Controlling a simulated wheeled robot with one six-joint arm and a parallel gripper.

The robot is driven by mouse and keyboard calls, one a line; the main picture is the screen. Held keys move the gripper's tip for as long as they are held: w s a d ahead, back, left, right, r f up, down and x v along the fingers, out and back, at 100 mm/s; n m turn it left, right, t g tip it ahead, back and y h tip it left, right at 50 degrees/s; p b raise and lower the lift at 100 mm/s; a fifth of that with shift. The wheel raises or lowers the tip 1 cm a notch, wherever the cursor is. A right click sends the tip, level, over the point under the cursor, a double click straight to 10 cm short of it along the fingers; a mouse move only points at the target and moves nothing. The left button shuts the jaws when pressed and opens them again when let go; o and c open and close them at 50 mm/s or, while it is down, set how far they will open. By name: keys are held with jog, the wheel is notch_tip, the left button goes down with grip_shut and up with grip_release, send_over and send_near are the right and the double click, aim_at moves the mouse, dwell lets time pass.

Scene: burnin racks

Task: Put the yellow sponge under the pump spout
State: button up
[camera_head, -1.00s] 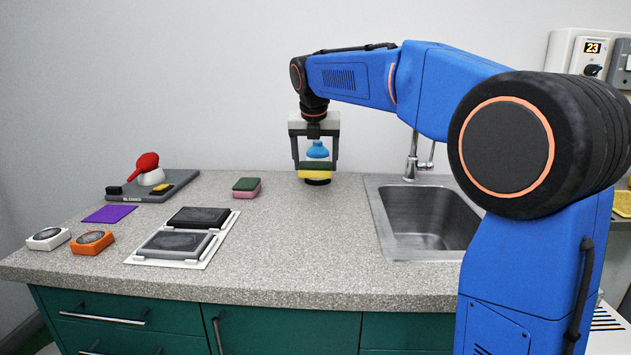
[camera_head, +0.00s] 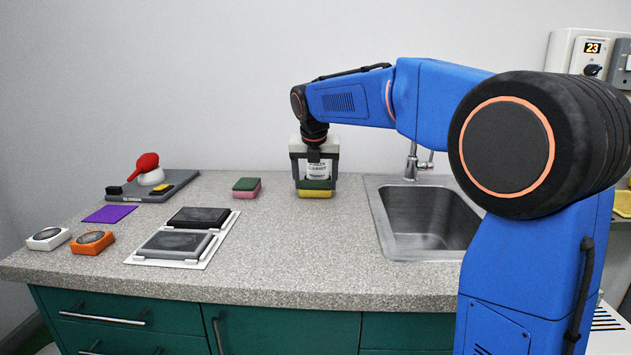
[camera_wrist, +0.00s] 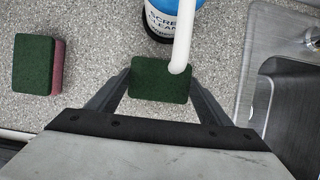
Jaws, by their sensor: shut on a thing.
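The yellow sponge (camera_head: 315,194) has a dark green top pad, which also shows in the wrist view (camera_wrist: 158,82). My gripper (camera_head: 315,182) points down and is shut on it, with one finger at each side. The sponge is at counter level; I cannot tell whether it touches the counter. The pump bottle (camera_head: 317,170), labelled screen cleaner, stands just behind it, mostly hidden by my gripper in the head view. In the wrist view the white pump spout (camera_wrist: 184,38) reaches toward me, and its tip overlaps the far right part of the green pad.
A green and pink sponge (camera_head: 247,188) lies to the left, apart from my gripper. The sink (camera_head: 430,220) is close on the right. Further left are a white tray (camera_head: 170,262) with two dark-topped blocks and a grey board (camera_head: 150,192). The front counter is clear.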

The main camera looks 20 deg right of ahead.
jog(key=o, duration=1.1)
jog(key=shift+f, duration=0.1)
jog(key=v, duration=1.2)
